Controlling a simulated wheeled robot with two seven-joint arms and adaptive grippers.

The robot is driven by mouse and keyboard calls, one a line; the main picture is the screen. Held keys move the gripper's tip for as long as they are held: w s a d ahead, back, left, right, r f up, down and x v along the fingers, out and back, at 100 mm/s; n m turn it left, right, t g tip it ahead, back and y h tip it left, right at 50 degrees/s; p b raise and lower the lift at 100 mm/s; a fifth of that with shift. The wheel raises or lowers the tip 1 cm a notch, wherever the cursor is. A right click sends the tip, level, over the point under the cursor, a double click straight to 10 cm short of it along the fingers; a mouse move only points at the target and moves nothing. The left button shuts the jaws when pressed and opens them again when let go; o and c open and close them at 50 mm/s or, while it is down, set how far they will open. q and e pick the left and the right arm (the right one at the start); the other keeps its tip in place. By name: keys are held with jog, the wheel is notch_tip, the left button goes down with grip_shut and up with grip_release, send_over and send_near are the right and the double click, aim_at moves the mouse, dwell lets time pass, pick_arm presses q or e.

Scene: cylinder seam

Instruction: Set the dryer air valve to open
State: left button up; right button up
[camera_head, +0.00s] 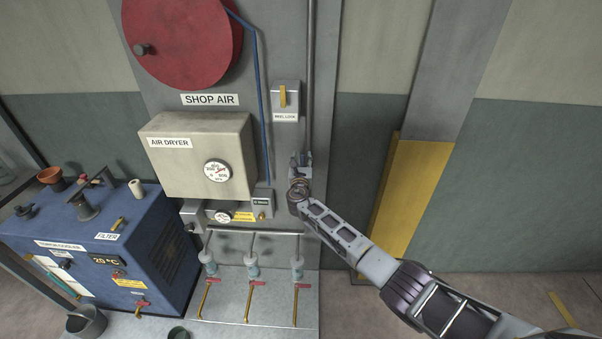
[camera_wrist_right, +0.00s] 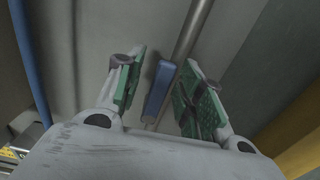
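The air dryer (camera_head: 200,158) is a beige box with a round gauge on the wall panel in the head view. My right gripper (camera_head: 300,163) is at the grey vertical pipe, right of the dryer. In the right wrist view, my right gripper (camera_wrist_right: 162,82) is open. A blue lever (camera_wrist_right: 158,92), which looks like the valve handle, stands between its green-padded fingers, with gaps on both sides. The grey pipe (camera_wrist_right: 190,38) runs behind it. In the head view my gripper hides the valve, and its setting cannot be read. My left gripper is not in view.
A blue hose (camera_head: 263,100) hangs left of the pipe. A reel lock switch (camera_head: 284,98) is above, and a small grey box (camera_head: 263,202) is lower left. Several taps with yellow pipes stand below. A blue machine (camera_head: 105,245) is at left. A yellow-painted column (camera_head: 412,190) is at right.

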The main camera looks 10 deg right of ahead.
jog(key=s+a, duration=0.2)
jog(key=s, duration=0.9)
jog(key=shift+s+a, duration=0.15)
jog(key=shift+s, duration=0.2)
dwell(0.3)
dwell(0.6)
